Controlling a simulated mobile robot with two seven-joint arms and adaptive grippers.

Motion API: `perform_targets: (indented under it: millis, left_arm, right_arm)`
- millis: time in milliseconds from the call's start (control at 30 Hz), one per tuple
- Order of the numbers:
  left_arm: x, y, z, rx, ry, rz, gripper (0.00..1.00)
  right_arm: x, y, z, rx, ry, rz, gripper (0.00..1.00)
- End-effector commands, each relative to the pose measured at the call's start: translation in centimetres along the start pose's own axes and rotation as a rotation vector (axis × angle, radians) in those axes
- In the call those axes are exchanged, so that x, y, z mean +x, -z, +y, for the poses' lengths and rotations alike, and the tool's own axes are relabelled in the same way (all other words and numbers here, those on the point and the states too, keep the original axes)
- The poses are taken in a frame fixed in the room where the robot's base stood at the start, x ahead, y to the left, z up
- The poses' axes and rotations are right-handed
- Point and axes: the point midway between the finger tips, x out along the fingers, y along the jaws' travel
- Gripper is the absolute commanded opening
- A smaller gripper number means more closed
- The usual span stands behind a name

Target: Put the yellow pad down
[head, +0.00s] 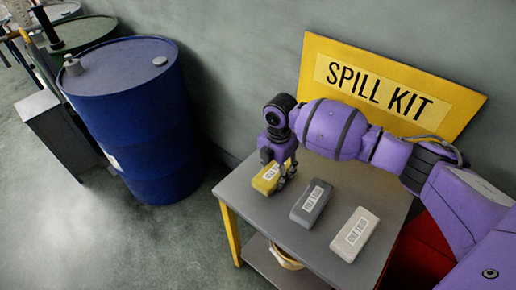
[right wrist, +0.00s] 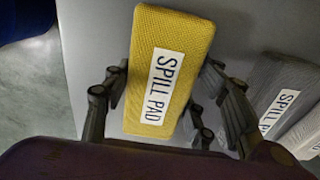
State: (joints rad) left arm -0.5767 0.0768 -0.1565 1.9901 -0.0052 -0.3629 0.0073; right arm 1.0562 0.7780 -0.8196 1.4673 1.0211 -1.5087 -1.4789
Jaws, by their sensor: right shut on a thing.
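The yellow pad (head: 268,178) is at the left end of the grey table, left of the other pads. In the right wrist view, the yellow pad (right wrist: 168,62) has a white "SPILL PAD" label facing the camera. My right gripper (head: 276,168) is over the pad, its fingers on both sides. In the right wrist view, the right gripper (right wrist: 165,95) is shut on the pad's sides. I cannot tell whether the pad touches the tabletop. My left gripper is not in view.
The table (head: 243,190) also holds a dark grey pad (head: 311,203) and a light grey pad (head: 355,234). A yellow "SPILL KIT" sign (head: 383,90) stands behind. A blue drum (head: 140,130) stands left of the table.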

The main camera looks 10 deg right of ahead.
Motion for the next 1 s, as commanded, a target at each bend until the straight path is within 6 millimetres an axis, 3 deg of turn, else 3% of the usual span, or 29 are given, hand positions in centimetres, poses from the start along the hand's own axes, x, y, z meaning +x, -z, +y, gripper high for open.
perform_targets:
  millis: [467, 500, 633, 1000]
  left_arm:
    - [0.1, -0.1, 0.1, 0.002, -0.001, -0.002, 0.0]
    - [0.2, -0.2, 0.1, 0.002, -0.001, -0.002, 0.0]
    - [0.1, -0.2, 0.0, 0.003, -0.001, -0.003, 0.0]
    - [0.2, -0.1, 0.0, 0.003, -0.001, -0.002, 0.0]
  right_arm:
    - [1.1, 0.0, -0.1, 0.001, 0.001, 0.001, 0.15]
    - [1.3, 0.0, -0.1, 0.001, 0.002, 0.001, 0.54]
    - [1.4, 0.1, -0.2, 0.001, 0.004, 0.001, 0.71]
    - [1.2, 0.1, -0.3, 0.001, 0.006, 0.002, 0.71]
